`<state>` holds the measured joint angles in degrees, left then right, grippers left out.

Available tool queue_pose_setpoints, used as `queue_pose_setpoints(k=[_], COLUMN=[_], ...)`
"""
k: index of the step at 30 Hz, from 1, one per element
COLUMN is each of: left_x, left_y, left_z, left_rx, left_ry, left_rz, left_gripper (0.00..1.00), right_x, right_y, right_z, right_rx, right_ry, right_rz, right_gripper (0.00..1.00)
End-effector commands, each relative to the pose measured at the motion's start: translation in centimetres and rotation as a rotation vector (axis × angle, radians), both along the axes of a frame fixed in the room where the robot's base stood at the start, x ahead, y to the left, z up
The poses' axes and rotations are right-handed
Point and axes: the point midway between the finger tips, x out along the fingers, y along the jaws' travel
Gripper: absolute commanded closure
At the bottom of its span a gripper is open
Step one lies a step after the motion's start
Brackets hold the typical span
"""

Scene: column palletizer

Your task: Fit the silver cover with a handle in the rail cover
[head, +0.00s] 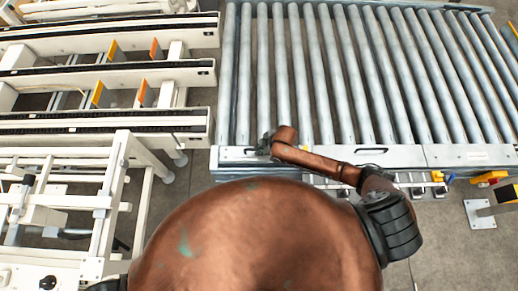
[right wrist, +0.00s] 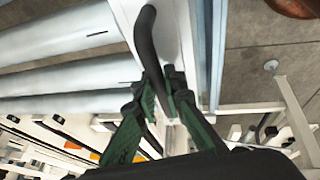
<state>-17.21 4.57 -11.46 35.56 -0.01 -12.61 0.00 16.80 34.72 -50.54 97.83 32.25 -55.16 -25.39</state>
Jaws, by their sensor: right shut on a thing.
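The silver cover (head: 330,157) is a long flat strip along the near edge of the roller conveyor in the head view. A dark handle (head: 372,151) shows on it right of my gripper. My right gripper (head: 267,143) is at the cover's left part. In the right wrist view, the green fingers of my right gripper (right wrist: 163,95) are shut on a curved black handle (right wrist: 146,35), beside the pale cover surface (right wrist: 178,40). The rail cover (head: 470,155) continues to the right past a seam. I cannot tell how flush the cover sits. My left gripper is out of view.
Grey conveyor rollers (head: 330,75) fill the area behind the cover. White frames with dark chain tracks (head: 100,125) stand at the left. A yellow-and-black device (head: 440,178) sits below the rail at right. Bare floor (head: 440,240) is at the lower right.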

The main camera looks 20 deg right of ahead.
Motion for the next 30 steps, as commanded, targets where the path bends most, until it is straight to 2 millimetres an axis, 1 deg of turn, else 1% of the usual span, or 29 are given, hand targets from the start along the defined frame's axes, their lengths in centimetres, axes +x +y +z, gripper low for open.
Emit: queue_pose_setpoints(k=[1, 14, 30], left_x=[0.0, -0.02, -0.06], left_y=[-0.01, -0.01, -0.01], left_z=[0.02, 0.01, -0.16], left_rx=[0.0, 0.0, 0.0], left_ry=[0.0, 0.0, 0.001], left_rz=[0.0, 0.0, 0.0], left_gripper=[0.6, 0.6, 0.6], right_x=[0.22, 0.19, 0.18], right_y=[0.12, 0.14, 0.13], right_z=[0.24, 0.23, -0.38], right_rx=[0.002, 0.002, 0.002], right_ry=[-0.005, -0.005, -0.005], right_rz=[0.001, 0.001, 0.001], right_gripper=[1.0, 1.0, 1.0])
